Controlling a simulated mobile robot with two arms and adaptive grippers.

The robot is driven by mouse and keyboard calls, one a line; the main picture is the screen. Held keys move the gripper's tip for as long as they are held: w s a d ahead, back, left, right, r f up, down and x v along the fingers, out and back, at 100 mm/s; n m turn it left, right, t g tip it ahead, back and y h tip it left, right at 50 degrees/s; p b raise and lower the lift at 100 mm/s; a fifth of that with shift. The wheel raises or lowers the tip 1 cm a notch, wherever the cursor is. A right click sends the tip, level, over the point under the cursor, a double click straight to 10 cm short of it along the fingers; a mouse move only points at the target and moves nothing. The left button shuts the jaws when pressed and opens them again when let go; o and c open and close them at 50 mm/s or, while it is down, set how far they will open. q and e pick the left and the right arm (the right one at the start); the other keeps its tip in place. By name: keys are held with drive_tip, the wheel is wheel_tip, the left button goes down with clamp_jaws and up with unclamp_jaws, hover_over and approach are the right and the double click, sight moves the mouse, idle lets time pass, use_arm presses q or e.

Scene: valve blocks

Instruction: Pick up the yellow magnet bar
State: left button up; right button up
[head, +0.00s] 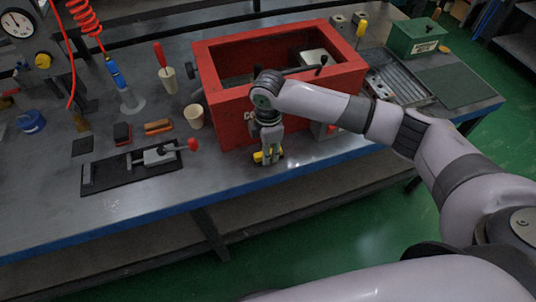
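The yellow magnet bar (258,157) is at the front of the workbench, just in front of the red box. My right gripper (269,160) points down over it, with its fingers at the bar's middle. Yellow shows on both sides of the fingers, and they hide the middle of the bar. I cannot tell whether the fingers are closed on it or whether it is lifted off the bench. My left gripper is not in view.
The open red box (225,115) stands close behind the gripper. A black fixture plate with a red-knobbed clamp (160,154) and a beige cup (194,116) are to the left. The bench's front edge (190,207) is near. Bare bench lies right of the bar.

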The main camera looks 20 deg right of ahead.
clamp_jaws()
drive_tip(key=shift+r, duration=0.1)
idle(0.3)
wheel_tip(320, 180, up, 20)
drive_tip(key=b, duration=0.1)
idle(0.4)
drive_tip(key=shift+c, duration=0.9)
unclamp_jaws()
clamp_jaws()
